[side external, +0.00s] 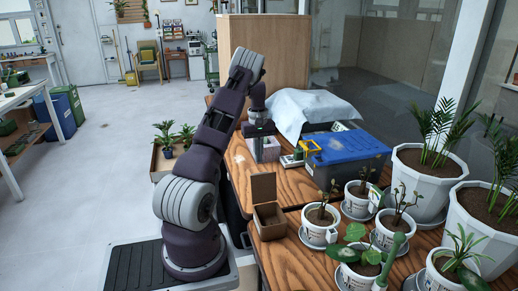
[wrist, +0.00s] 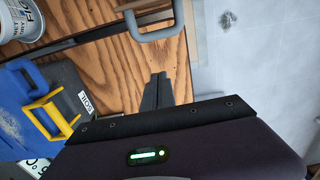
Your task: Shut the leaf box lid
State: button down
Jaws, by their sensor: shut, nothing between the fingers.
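The leaf box (side external: 269,221) is a small brown open-topped box on the near left part of the wooden table, in the side external view. Its lid (side external: 263,187) stands upright at the box's far side, so the box is open. My gripper (side external: 257,153) is above the table, farther back than the box and apart from the lid. In the wrist view its dark fingers (wrist: 155,92) are together with nothing between them.
A blue container (side external: 345,157) with a yellow handle (side external: 310,149) stands right of my gripper. A pale cloth (side external: 305,108) lies behind it. Several potted plants, one in a white pot (side external: 320,226), crowd the right of the leaf box. A grey handle (wrist: 153,24) shows in the wrist view.

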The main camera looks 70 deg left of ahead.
aim_at(262, 186)
jog(key=d+f, duration=0.1)
jog(key=d, duration=0.1)
jog(key=d+f, duration=0.1)
jog(key=d, duration=0.1)
jog(key=shift+f, duration=0.3)
jog(key=shift+d+r, duration=0.1)
